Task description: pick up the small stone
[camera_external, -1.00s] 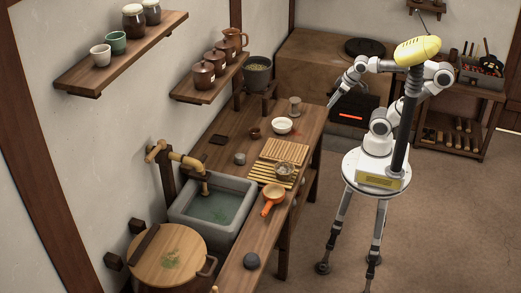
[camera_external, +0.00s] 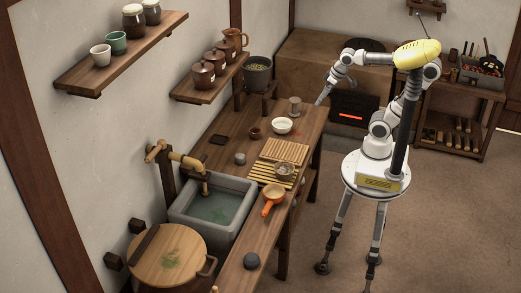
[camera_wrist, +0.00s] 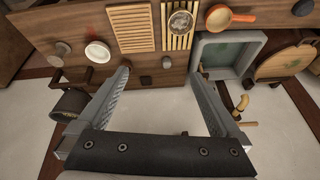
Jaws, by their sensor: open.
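A small grey stone (camera_external: 240,158) lies on the wooden counter beside the far end of the sink. In the wrist view it appears as a small grey lump (camera_wrist: 167,62) between the open fingers, well beyond them. A larger dark stone (camera_external: 251,260) lies on the near end of the counter; it also shows at the top right of the wrist view (camera_wrist: 302,7). My gripper (camera_external: 320,102) is above the counter's far right end, apart from both stones. In the wrist view its fingers (camera_wrist: 160,75) are spread with nothing between them.
Near the small stone are a dark slab (camera_external: 218,139), a brown cup (camera_external: 254,133), a white bowl (camera_external: 281,125) and slatted boards (camera_external: 285,150). The stone sink (camera_external: 185,209) holds water. An orange pan (camera_external: 273,195) stands to its right. Shelves (camera_external: 120,60) overhang the left side.

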